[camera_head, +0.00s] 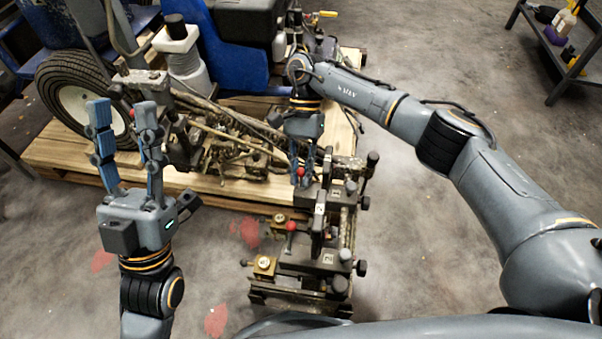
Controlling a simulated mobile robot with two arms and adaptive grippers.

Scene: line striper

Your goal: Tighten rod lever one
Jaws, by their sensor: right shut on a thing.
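A dark metal rod assembly (317,285) runs along the right front side of the line striper. It carries clamp blocks with small labels and black knobs. One red-ball lever (291,226) stands free in the middle of the assembly. Another red-ball lever (300,172) is further back, between the fingers of my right gripper (301,180). That gripper points down and is shut on this lever, partly hiding it. My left gripper (124,112) is open and empty, fingers up, in front of the wheel at the left.
The striper's tire (75,104) and engine parts rest on a wooden pallet (225,190). A white-topped container (186,58) stands behind my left gripper. A metal shelf (562,62) with bottles is at the upper right. The floor at the right is clear.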

